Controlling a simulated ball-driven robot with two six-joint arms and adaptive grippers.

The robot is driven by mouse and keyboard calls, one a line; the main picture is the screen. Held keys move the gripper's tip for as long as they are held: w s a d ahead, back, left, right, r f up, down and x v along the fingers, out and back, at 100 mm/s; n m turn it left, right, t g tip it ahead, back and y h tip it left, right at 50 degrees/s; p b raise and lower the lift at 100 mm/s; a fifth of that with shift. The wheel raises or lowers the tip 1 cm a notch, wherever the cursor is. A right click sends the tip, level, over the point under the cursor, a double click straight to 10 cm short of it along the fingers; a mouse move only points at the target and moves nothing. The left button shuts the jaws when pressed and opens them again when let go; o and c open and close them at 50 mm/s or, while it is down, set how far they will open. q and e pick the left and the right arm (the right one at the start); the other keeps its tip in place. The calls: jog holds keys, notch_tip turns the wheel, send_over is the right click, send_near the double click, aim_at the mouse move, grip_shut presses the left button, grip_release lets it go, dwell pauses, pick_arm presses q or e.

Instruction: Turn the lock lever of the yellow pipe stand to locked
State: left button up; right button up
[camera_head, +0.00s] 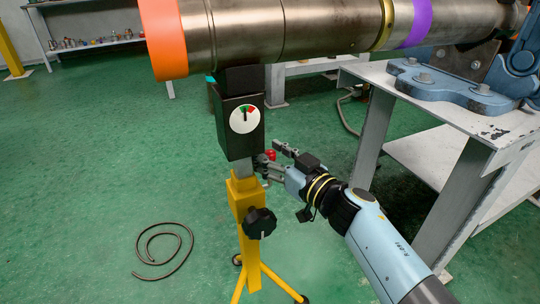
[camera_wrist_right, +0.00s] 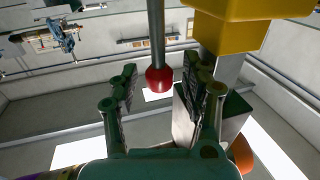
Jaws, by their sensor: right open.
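The yellow pipe stand (camera_head: 245,204) stands upright on the floor, under the metal pipe. Its black head carries a round white dial (camera_head: 244,119) with a green and a red sector. A black knob (camera_head: 260,223) sits on the yellow post. The lock lever is a grey rod ending in a red ball (camera_wrist_right: 158,80); the ball also shows small beside the post in the head view (camera_head: 270,154). My right gripper (camera_head: 271,159) is open at the lever. In the wrist view, the ball lies between the two spread fingers (camera_wrist_right: 165,88), apparently apart from both. My left gripper is out of view.
A large steel pipe (camera_head: 330,27) with an orange end band runs above the stand. A grey table (camera_head: 440,100) with a blue vise base (camera_head: 450,88) stands at the right. A coiled cable (camera_head: 163,250) lies on the green floor at the left.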

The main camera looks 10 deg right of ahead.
grip_shut()
dwell(0.3)
